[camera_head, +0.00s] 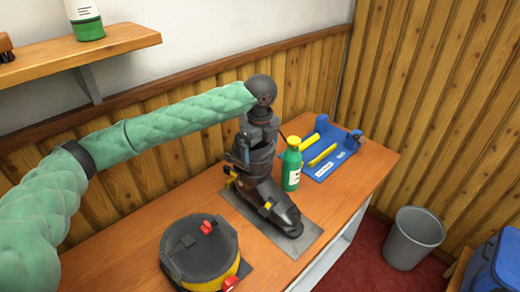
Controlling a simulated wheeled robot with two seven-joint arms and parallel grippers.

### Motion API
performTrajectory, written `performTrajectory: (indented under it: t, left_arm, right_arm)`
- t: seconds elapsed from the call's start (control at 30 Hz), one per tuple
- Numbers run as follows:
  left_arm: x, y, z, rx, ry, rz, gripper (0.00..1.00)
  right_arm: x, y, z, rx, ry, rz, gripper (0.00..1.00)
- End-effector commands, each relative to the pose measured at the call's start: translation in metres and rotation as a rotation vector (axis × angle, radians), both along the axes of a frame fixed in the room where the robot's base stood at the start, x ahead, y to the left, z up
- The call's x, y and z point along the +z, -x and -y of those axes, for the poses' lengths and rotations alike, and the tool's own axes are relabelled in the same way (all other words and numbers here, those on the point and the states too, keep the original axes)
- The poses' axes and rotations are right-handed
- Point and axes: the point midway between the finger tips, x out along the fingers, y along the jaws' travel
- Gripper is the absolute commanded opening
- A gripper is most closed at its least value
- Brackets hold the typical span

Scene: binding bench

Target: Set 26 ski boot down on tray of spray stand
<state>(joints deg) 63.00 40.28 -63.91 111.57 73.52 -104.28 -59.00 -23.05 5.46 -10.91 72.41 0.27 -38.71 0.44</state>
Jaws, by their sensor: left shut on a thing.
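The dark grey ski boot (270,203) with yellow buckles is upright at the middle of the bench, toe toward the lower right. It is over a flat grey tray (306,246); I cannot tell whether its sole touches the tray. No number is readable on the boot. My left gripper (243,155) comes down from above at the boot's cuff and is shut on it; the fingertips are partly hidden against the dark shell. A green spray bottle (291,168) with a yellow cap stands just behind and right of the boot. My right gripper is not in view.
A round dark-lidded yellow container (199,249) stands at the front left of the bench (140,232). A blue holder (325,158) with yellow tools lies at the back right. A grey bin (413,238) is on the floor. A wooden shelf (85,57) hangs upper left.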

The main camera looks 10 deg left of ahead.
Motion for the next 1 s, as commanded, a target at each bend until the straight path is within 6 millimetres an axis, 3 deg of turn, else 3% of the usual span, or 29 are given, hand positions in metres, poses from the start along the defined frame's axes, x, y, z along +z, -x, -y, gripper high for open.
performTrajectory:
  t: [0.3, 0.33, 0.67, 0.8, 1.0]
  left_arm:
    - [-0.002, 0.000, 0.000, 0.000, 0.001, 0.002, 0.23]
    - [-0.002, 0.000, 0.000, 0.000, 0.001, 0.002, 1.00]
    - [-0.004, 0.000, 0.000, 0.000, -0.001, -0.001, 1.00]
    - [0.005, -0.001, 0.000, 0.001, 0.001, 0.003, 1.00]
    - [0.031, -0.001, 0.000, 0.000, 0.001, 0.004, 1.00]
  right_arm:
    - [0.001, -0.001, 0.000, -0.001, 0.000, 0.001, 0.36]
    - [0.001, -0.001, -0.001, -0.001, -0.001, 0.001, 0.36]
    - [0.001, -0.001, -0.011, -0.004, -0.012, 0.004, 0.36]
    - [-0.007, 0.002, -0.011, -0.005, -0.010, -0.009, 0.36]
    - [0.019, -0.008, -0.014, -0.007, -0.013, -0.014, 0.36]
